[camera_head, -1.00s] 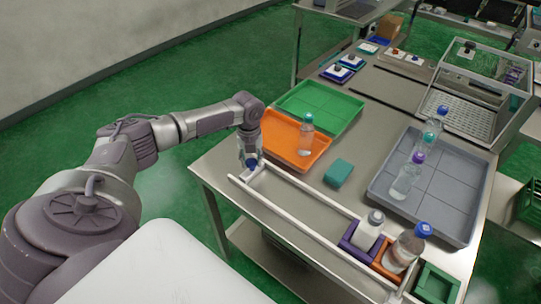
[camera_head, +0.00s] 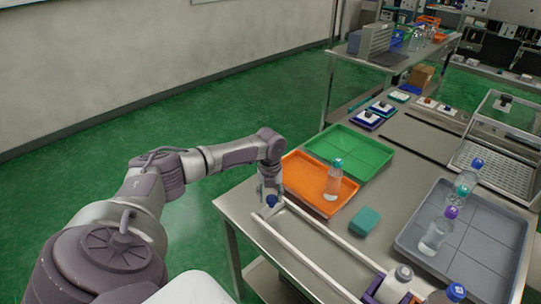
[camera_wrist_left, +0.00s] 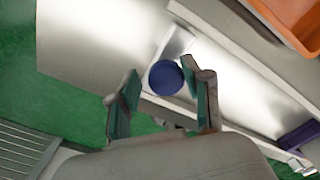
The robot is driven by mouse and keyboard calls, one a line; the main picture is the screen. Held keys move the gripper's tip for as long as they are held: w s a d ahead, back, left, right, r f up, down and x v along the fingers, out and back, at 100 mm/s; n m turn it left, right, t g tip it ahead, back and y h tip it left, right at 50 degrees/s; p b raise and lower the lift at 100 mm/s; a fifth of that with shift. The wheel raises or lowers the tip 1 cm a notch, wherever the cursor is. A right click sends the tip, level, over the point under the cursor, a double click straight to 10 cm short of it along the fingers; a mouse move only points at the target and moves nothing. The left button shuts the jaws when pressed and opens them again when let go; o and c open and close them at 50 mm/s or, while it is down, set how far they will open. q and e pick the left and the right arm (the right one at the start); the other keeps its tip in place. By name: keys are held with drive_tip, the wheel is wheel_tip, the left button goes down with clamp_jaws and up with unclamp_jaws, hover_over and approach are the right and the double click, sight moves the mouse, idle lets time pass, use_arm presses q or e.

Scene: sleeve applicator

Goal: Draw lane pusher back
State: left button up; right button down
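In the left wrist view the round knob (camera_wrist_left: 166,78) shows beyond my fingertips, over a light metal bar (camera_wrist_left: 175,45). My left gripper (camera_head: 269,190) is just above the knob. The wrist view shows the left gripper's (camera_wrist_left: 162,98) two green-padded fingers apart, with nothing held between them. My right gripper is out of view.
Beside the lane are an orange tray (camera_head: 304,187) with a bottle, a green tray (camera_head: 350,151), a teal block (camera_head: 364,220) and a grey tray (camera_head: 485,233) with several bottles.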

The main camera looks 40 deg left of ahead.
sight(270, 197)
use_arm(q)
wheel_tip(270, 197, up, 12)
idle(0.5)
drive_tip(key=shift+s, duration=0.1)
idle(0.5)
